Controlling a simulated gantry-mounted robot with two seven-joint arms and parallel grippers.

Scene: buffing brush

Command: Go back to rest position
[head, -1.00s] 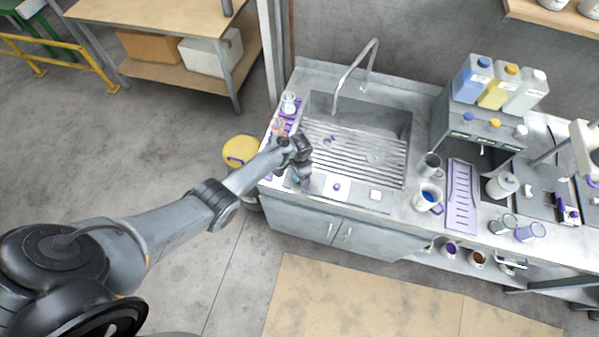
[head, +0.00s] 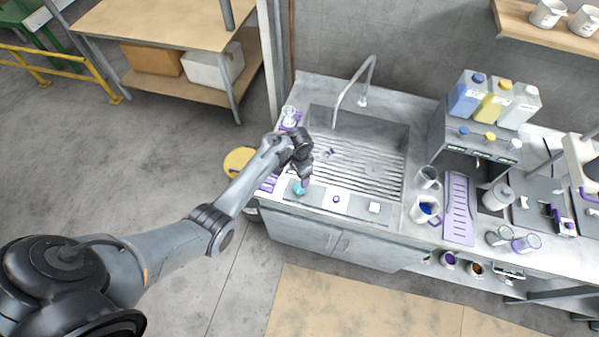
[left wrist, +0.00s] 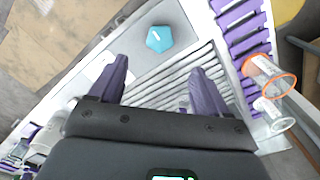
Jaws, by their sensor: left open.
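My left gripper (head: 305,181) is at the front left of the sink. In the left wrist view its two purple fingers (left wrist: 158,92) are apart with nothing between them. A teal five-sided piece with a white mark (left wrist: 159,38), perhaps the buffing brush, lies on the pale strip beyond the fingers and apart from them. In the head view this teal piece (head: 299,188) lies on the front counter strip just below the gripper. My right gripper is not in view.
A ribbed sink (head: 350,155) with a tall faucet (head: 357,85) lies behind the gripper. A purple rack (left wrist: 240,40) and an orange-rimmed glass (left wrist: 270,77) stand to the left of the sink. Mugs, bottles and a purple tray (head: 459,205) are farther right. The floor in front is clear.

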